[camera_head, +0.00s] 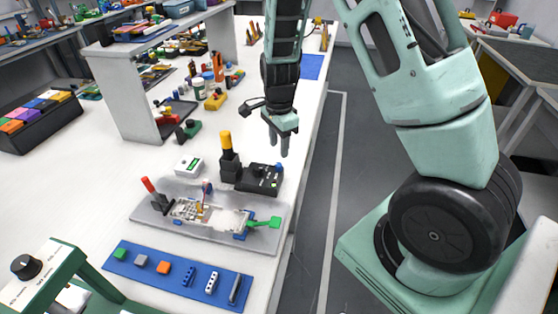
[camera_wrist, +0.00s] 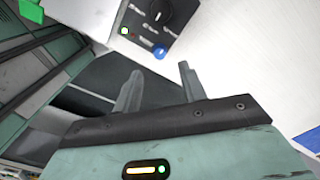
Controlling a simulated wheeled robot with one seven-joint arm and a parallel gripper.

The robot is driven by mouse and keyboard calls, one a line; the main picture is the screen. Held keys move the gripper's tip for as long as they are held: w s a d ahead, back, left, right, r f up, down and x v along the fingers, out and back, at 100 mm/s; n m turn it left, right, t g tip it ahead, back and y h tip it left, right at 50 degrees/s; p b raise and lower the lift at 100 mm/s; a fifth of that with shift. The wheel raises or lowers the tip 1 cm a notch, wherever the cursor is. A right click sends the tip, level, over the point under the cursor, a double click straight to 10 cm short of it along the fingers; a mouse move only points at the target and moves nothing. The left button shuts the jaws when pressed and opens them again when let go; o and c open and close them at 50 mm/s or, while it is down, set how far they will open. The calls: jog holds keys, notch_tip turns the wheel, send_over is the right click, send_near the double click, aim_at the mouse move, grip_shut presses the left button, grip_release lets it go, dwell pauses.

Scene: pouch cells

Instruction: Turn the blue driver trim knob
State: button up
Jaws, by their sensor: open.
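The blue trim knob (camera_head: 278,166) is a small round knob on the right end of a black driver box (camera_head: 258,180). In the wrist view the blue knob (camera_wrist: 159,52) shows at the box's corner, with a larger black dial (camera_wrist: 161,10) beyond it. My gripper (camera_head: 278,153) points down above the box's right end, near the knob. In the wrist view my gripper (camera_wrist: 160,70) is open and empty. The knob appears roughly between the lines of the two fingertips, apart from them.
A grey fixture tray (camera_head: 150,212) with a green handle (camera_head: 264,223) lies in front of the box. A black post with a yellow top (camera_head: 226,141) stands at its left. A blue strip of parts (camera_head: 120,265) lies nearer. The table's right edge is close, with floor beyond.

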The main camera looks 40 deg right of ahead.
aim_at(279, 164)
notch_tip(279, 164, down, 6)
jog(key=shift+f, duration=0.25)
grip_shut()
